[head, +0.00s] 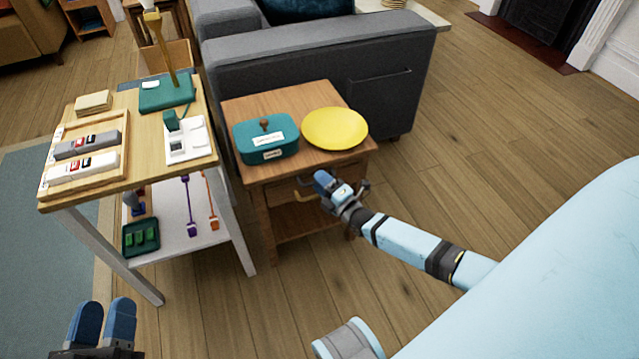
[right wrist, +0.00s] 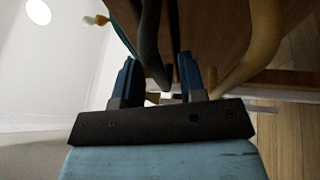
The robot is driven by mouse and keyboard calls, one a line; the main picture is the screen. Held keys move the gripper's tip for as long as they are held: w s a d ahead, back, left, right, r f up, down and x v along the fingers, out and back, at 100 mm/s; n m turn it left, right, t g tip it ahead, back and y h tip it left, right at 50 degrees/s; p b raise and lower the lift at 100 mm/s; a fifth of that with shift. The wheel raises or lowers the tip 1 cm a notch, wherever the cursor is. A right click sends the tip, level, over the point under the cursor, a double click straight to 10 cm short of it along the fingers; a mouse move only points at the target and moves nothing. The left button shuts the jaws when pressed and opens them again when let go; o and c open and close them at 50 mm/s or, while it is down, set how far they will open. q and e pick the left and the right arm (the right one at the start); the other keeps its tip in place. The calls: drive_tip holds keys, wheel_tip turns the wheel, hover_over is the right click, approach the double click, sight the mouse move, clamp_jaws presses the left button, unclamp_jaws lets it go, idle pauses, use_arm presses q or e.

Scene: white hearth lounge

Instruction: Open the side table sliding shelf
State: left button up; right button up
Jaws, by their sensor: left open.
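The wooden side table (head: 285,97) stands in front of the grey sofa, with a teal box (head: 266,140) and a yellow plate (head: 335,129) on top. Whether a finger touches the dark handle is unclear. My left gripper (head: 104,318) is open and empty at lower left.
The grey sofa (head: 310,60) is right behind the side table. The wooden floor (head: 500,190) to the right is clear.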

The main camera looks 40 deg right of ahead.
use_arm(q)
drive_tip(key=shift+f, duration=0.15)
use_arm(e)
drive_tip(key=shift+w+a, duration=0.1)
drive_tip(key=shift+w, duration=0.3)
clamp_jaws()
drive_tip(key=shift+s+a+r+p, duration=0.1)
drive_tip(key=shift+s+r+p, duration=0.05)
drive_tip(key=shift+s+p, duration=0.35)
use_arm(q)
drive_tip(key=s+a+f+g+y+p, duration=0.2)
drive_tip(key=a+f+g+y+p, duration=0.2)
drive_tip(key=f+p, duration=0.4)
drive_tip(key=shift+s+a+f+n+g+y+p, duration=0.25)
drive_tip(key=shift+a+g+y+p, duration=0.2)
drive_tip(key=shift+a, duration=0.3)
use_arm(e)
drive_tip(key=s+a, duration=0.4)
drive_tip(key=s, duration=1.3)
drive_tip(key=shift+s, duration=0.3)
drive_tip(key=shift+a, duration=0.1)
unclamp_jaws()
